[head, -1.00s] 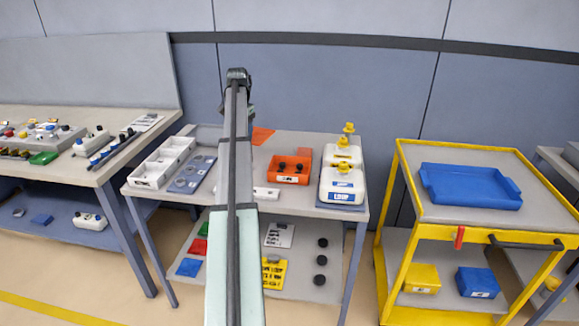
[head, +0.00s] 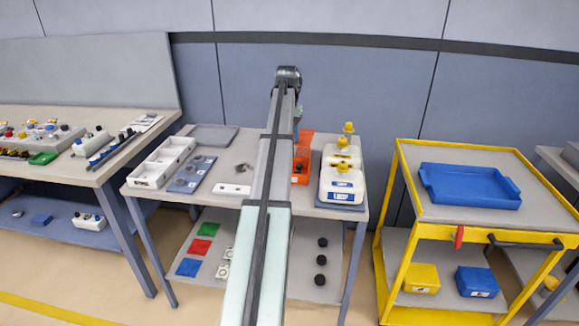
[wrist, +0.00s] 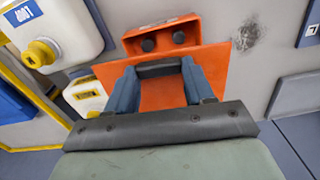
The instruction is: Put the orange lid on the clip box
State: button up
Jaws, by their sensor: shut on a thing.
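The orange lid (wrist: 165,93) is a flat orange plate held between the two blue-grey fingers of my gripper (wrist: 159,68). In the head view the lid (head: 306,139) shows to the right of my arm, at the back of the table. The orange clip box (wrist: 150,32), with two dark round knobs or discs showing, is just beyond the fingertips in the wrist view. In the head view the box (head: 300,176) is partly hidden by my arm. The lid overlaps the box's edge in the wrist view; I cannot tell whether they touch. The fingertips are hidden in the head view.
A dark smudge (head: 243,168), a white label strip (head: 233,189), a blue-grey holder (head: 193,174) and a white compartment tray (head: 162,162) are to the left. A grey panel (head: 212,137) lies at the back left.

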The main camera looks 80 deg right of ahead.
jog(key=shift+f+n, duration=0.1)
jog(key=shift+n, duration=0.3)
jog(key=shift+f, duration=0.3)
notch_tip(320, 180, down, 9)
jog(key=shift+f, duration=0.75)
jog(key=o, duration=1.1)
jog(key=shift+c, duration=0.2)
jog(key=shift+r, duration=0.15)
notch_tip(320, 180, up, 13)
